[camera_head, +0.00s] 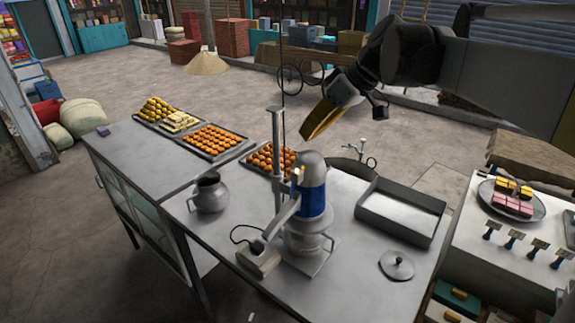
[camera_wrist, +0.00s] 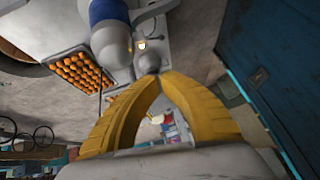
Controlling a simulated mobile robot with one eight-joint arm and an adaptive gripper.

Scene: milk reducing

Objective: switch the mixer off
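The mixer (camera_head: 312,200), with a grey top and a blue band, stands on the metal table above a clear jar or bowl. A small bright spot shows near its top. In the wrist view its blue and grey body (camera_wrist: 112,42) is at the top, with a small light (camera_wrist: 141,46) and a grey knob-like part (camera_wrist: 149,62) beside it. My gripper (camera_head: 304,136) has yellow fingers and hangs above the mixer's top, apart from it. In the wrist view the fingertips (camera_wrist: 163,75) meet, with nothing seen between them. I cannot make out the switch's position.
A grey box (camera_head: 258,257) with a cable sits at the mixer's foot. A vertical post (camera_head: 277,150) stands behind the mixer. A metal pot (camera_head: 209,194) is to the left, an empty tray (camera_head: 402,212) and a lid (camera_head: 397,265) to the right. Sweets trays (camera_head: 212,140) lie behind.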

